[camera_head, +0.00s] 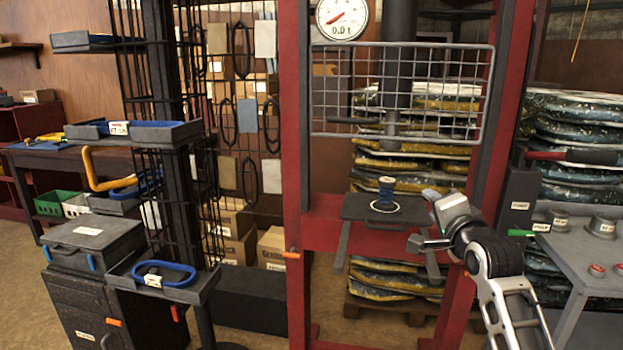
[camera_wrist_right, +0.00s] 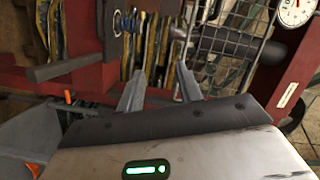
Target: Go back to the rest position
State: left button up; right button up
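My right gripper (camera_head: 424,240) is in front of the right part of the red press frame (camera_head: 296,150), its fingers pointing left. In the right wrist view its two fingers (camera_wrist_right: 160,90) stand apart with nothing between them. A dark press plate (camera_head: 360,209) sits between the posts, left of and beyond the gripper. A blue spool-like part (camera_head: 386,190) stands upright on it, inside or on a pale ring; I cannot tell which. My left gripper is out of view.
A wire guard (camera_head: 400,92) hangs across the press below a round gauge (camera_head: 342,18). A grey side table (camera_head: 585,258) with small parts is at the right. A black rack with trays (camera_head: 165,273) stands left. Stacked bags are behind the press.

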jog(key=s+d+f+n+g+h, duration=0.1)
jog(key=d+f+g+h, duration=0.2)
jog(key=d, duration=1.1)
jog(key=s+d+f+g+h, duration=0.1)
jog(key=s+d+f+h, duration=0.2)
jog(key=d, duration=1.1)
notch_tip(320, 180, up, 4)
jog(key=w+a+n+t+h, duration=0.1)
jog(key=w+n+t, duration=0.15)
jog(key=n, duration=1.15)
jog(key=s+a+f+n+g+y, duration=0.1)
jog(key=s+a+f+y, duration=0.1)
jog(key=s+a+f, duration=0.4)
jog(key=s+a+f+n+g+y, duration=0.1)
jog(key=s+a+f+y, duration=0.1)
jog(key=a+f, duration=0.75)
jog(key=s+a+f+n+g+y, duration=0.1)
jog(key=s+a+f+y, duration=0.1)
jog(key=s+a+f, duration=0.55)
jog(key=s+a+f+m+g+y, duration=0.1)
jog(key=s+a+f, duration=0.3)
jog(key=s, duration=0.5)
jog(key=s+a+f+m+g+y, duration=0.1)
jog(key=s+a+f, duration=0.3)
jog(key=s+a, duration=0.5)
jog(key=shift+s+a+f+y, duration=0.15)
jog(key=shift+s+f+y, duration=0.2)
jog(key=shift+s+y, duration=0.15)
jog(key=shift+g, duration=0.25)
jog(key=shift+c, duration=0.3)
